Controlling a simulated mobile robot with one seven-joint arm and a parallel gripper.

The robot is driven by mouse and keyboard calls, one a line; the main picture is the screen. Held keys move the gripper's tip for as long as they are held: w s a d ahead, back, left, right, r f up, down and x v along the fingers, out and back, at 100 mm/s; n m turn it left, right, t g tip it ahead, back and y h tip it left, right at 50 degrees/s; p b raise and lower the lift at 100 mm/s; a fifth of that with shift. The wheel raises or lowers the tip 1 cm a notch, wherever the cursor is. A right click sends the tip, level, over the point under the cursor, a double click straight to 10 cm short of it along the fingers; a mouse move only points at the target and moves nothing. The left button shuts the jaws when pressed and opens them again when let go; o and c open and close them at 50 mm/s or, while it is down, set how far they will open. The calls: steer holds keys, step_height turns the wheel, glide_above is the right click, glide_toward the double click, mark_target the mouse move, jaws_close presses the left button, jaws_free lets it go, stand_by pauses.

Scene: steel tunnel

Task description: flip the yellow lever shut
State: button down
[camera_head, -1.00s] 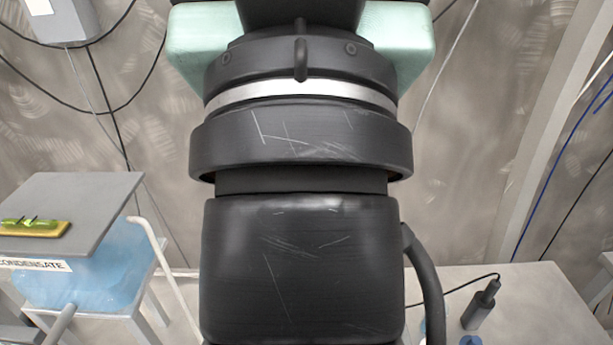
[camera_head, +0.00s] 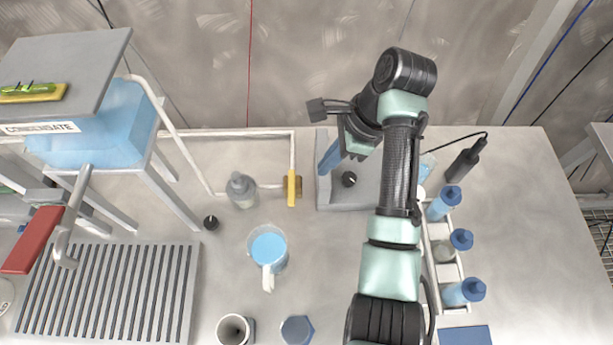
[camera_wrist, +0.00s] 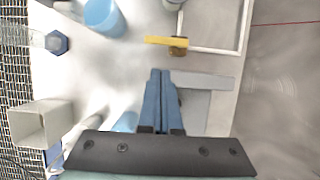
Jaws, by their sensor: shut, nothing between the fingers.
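The yellow lever (camera_head: 292,188) sits at the bench-side bend of a thin white pipe, left of my arm in the head view. In the wrist view the yellow lever (camera_wrist: 163,41) lies sideways, with a small brass valve body (camera_wrist: 178,50) under its right end. My gripper (camera_head: 322,172) has blue fingers and points down, a little right of the lever in the head view. In the wrist view my gripper (camera_wrist: 160,72) is shut and empty, its tips apart from the lever. The fingertips' height above the bench is unclear.
A grey tray with a raised wall (camera_head: 322,190) is close by my fingers. A rack of blue-capped bottles (camera_head: 450,270) stands right of my arm.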

mark_target(292, 190)
steer(key=shift+f, duration=0.15)
steer(key=b+x, duration=0.3)
steer(key=x, duration=0.6)
steer(key=shift+a+f, duration=0.15)
steer(key=shift+f, duration=0.25)
steer(key=shift+r, duration=0.1)
steer(key=shift+s+a+m+t+p, duration=0.2)
steer(key=shift+m+t+p, duration=0.1)
steer(key=shift+m+p, duration=0.4)
steer(key=shift+a+m+p, duration=0.1)
steer(key=shift+m+p, duration=0.35)
steer(key=shift+m, duration=0.05)
